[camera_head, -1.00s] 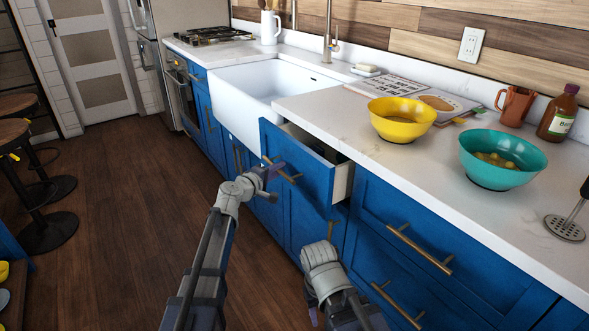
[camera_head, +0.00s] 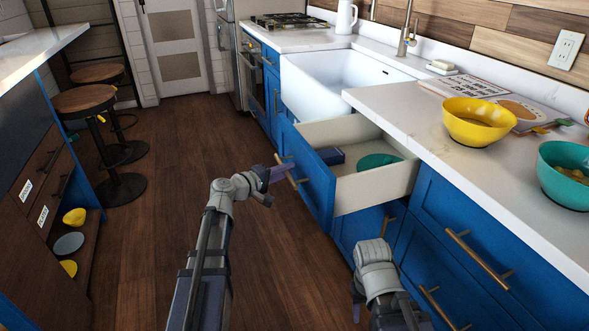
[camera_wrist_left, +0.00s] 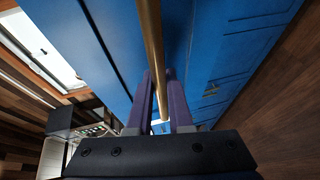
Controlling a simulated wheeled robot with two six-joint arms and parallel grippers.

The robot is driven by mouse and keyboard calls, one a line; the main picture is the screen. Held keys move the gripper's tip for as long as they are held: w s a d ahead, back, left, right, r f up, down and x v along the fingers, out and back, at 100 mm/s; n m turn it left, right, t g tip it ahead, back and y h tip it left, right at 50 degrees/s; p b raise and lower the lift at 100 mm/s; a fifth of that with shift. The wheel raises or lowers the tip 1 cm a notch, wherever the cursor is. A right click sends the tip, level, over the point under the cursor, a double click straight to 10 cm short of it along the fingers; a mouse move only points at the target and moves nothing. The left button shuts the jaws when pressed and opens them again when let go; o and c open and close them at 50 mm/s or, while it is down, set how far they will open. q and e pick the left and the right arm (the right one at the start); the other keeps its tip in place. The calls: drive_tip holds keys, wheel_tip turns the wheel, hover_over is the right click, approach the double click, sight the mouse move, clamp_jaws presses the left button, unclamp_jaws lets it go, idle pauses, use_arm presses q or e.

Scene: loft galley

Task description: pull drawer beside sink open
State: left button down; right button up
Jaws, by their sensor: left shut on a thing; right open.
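The drawer beside the sink (camera_head: 372,186) stands well open, with its blue front pulled out from the cabinet. Inside it lie a dark blue box (camera_head: 331,155) and a green round thing (camera_head: 378,160). My left gripper (camera_head: 277,173) is shut on the drawer's brass handle (camera_head: 291,176); the left wrist view shows the handle bar (camera_wrist_left: 152,45) between the purple fingers. The white sink (camera_head: 335,82) is just behind the drawer. My right gripper (camera_head: 357,306) is low in front of the cabinets, partly hidden by its own wrist, and holds nothing visible.
A yellow bowl (camera_head: 478,122), a teal bowl (camera_head: 566,176) and an open book (camera_head: 470,87) sit on the white counter. Stools (camera_head: 92,105) and an island with low shelves stand at the left. The wooden floor (camera_head: 160,200) between is clear.

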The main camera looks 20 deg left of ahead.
use_arm(q)
drive_tip(key=shift+s+a, duration=0.1)
idle(0.3)
drive_tip(key=c, duration=0.8)
unclamp_jaws()
drive_tip(key=shift+c, duration=0.2)
drive_tip(key=p+v, duration=0.1)
drive_tip(key=v, duration=0.6)
drive_tip(key=shift+s+a, duration=0.25)
drive_tip(key=shift+s, duration=0.05)
